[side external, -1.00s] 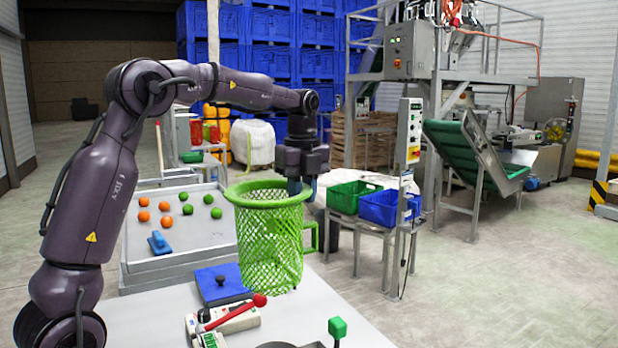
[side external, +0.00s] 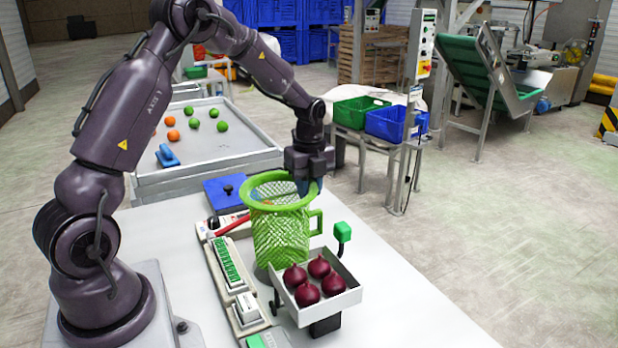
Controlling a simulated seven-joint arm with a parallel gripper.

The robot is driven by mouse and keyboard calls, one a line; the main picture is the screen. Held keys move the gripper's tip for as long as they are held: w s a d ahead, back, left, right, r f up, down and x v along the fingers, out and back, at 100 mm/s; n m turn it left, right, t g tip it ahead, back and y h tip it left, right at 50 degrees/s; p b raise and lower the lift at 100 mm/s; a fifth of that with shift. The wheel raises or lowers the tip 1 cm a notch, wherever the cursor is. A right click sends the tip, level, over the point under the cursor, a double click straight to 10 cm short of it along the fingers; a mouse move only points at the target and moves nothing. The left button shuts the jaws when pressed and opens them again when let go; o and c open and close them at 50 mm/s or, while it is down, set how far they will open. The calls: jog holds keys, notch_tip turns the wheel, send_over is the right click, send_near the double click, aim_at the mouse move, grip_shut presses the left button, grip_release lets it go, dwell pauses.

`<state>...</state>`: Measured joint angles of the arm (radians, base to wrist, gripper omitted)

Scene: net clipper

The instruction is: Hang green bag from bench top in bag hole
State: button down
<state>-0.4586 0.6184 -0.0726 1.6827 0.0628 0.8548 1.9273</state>
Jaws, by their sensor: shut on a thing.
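The green mesh bag (side external: 281,235) is upright, with a wide round rim at its top and a green handle-like loop on its right side. My gripper (side external: 308,188) is shut on the right part of the rim. The hole is not clearly visible, and I cannot tell whether the bag's bottom touches anything.
A white tray with several red onions (side external: 314,280) stands close to the bag. A green-knobbed lever (side external: 342,232), a green-and-white strip device (side external: 228,262) and a blue lidded plate (side external: 225,193) are near. A tray of orange and green balls (side external: 205,140) lies behind. The bench's right side is clear.

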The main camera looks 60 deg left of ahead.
aim_at(309, 218)
jog(key=shift+f, duration=8.65)
jog(key=c, duration=1)
grip_release()
jog(key=shift+o, duration=0.2)
jog(key=shift+r, duration=4.5)
